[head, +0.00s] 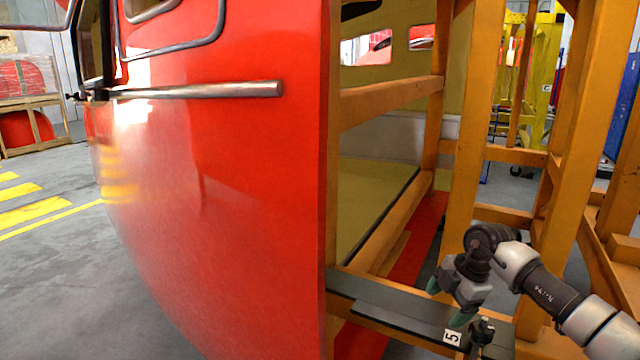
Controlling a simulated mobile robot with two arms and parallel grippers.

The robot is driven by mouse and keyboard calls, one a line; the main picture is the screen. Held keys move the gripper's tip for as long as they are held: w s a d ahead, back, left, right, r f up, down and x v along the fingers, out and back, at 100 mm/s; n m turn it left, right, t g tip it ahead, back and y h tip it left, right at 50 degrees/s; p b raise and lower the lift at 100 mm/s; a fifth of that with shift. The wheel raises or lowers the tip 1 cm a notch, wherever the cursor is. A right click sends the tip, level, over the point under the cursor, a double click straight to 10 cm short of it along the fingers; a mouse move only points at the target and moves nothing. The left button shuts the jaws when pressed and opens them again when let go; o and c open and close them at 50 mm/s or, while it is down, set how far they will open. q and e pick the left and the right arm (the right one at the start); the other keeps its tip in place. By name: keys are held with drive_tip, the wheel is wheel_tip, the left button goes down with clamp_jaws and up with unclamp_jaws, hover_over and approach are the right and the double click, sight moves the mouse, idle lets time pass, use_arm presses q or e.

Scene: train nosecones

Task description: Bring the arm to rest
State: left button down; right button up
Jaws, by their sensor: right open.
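My right arm (557,292) comes in from the lower right. Its gripper (447,304) points down and to the left, with dark greenish fingers apart and nothing seen between them. It is over or close beside a dark grey ledge (380,308) at the foot of the orange frame; I cannot tell whether it touches. My left gripper is not in view.
A large red nosecone (215,190) with a metal rail (200,90) fills the left and middle. Orange frame posts (575,150) stand close around my right arm. A small dark fitting (482,331) sits at the ledge beside the gripper. Open grey floor (50,270) lies left.

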drive_tip(key=s+a+f+n+t+y, duration=0.1)
drive_tip(key=s+a+f+n+y, duration=0.15)
drive_tip(key=a+y, duration=0.75)
drive_tip(key=s+a+r+m+t+y, duration=0.1)
drive_tip(key=s+a+r+t+y, duration=0.15)
drive_tip(key=a, duration=0.45)
drive_tip(key=s+a+r+m+t+y, duration=0.1)
drive_tip(key=a+r+t, duration=0.1)
drive_tip(key=a+t, duration=0.35)
drive_tip(key=s+d+f+m+t+h, duration=0.2)
drive_tip(key=s+d+f+m+h, duration=0.35)
drive_tip(key=m+h, duration=0.4)
drive_tip(key=s+d+f+m+t+h, duration=0.2)
drive_tip(key=s+d+f+m+h, duration=0.25)
drive_tip(key=d+m+h, duration=0.45)
drive_tip(key=s+f+m+g+y, duration=0.1)
drive_tip(key=s+f+g, duration=0.4)
drive_tip(key=s, duration=0.6)
drive_tip(key=s+f+g+y, duration=0.1)
drive_tip(key=s+f+g, duration=0.2)
drive_tip(key=s+g, duration=0.5)
drive_tip(key=s+f, duration=0.2)
drive_tip(key=f, duration=1.2)
drive_tip(key=s+f, duration=0.2)
drive_tip(key=f, duration=1.1)
drive_tip(key=s+d+f, duration=0.2)
drive_tip(key=s+f, duration=1.3)
drive_tip(key=shift+d+b, duration=0.3)
drive_tip(key=shift+d, duration=0.1)
